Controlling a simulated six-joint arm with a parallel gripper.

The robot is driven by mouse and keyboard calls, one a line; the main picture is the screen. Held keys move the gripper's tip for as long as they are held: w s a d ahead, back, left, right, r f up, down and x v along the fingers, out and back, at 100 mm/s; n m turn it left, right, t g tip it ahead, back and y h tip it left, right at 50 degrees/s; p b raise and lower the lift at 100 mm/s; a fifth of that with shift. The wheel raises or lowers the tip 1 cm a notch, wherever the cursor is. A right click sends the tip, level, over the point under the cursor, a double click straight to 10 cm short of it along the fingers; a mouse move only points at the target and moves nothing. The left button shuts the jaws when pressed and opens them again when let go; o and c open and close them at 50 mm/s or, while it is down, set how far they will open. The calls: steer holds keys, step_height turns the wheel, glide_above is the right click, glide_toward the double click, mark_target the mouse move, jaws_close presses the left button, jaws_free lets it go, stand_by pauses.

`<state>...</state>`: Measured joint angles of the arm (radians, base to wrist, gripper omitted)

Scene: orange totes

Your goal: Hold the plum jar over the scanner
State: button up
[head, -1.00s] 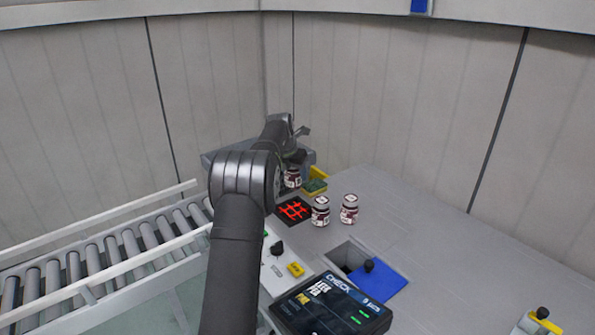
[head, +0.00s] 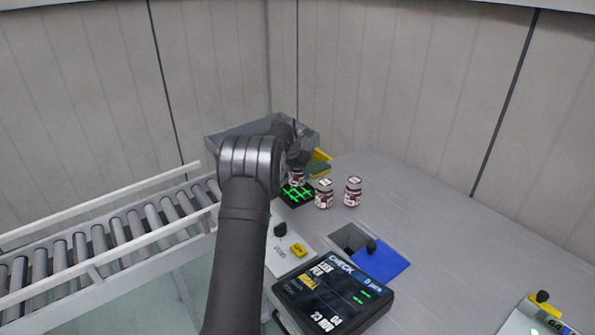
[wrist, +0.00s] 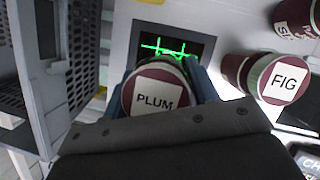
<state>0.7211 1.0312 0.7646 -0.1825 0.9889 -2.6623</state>
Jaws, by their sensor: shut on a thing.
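The plum jar (wrist: 153,90), with a white lid label reading PLUM, is between the fingers of my gripper (wrist: 160,84) in the wrist view. My gripper is shut on it. In the head view the jar (head: 296,177) is partly hidden by my arm, at the far edge of the scanner (head: 297,195). The scanner is a black square with glowing green crossed lines. In the wrist view the scanner (wrist: 190,45) shows just beyond the jar, partly covered by it. How high the jar is above it I cannot tell.
Two more jars stand right of the scanner; the nearer is the fig jar (wrist: 278,80). A grey tote (head: 225,140) and a yellow box (head: 320,160) are behind. A CHECK display (head: 335,290), a blue-lidded opening (head: 380,262) and a roller conveyor (head: 110,240) are nearer.

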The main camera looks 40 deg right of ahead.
steer(key=shift+r, duration=0.1)
steer(key=shift+r, duration=2.2)
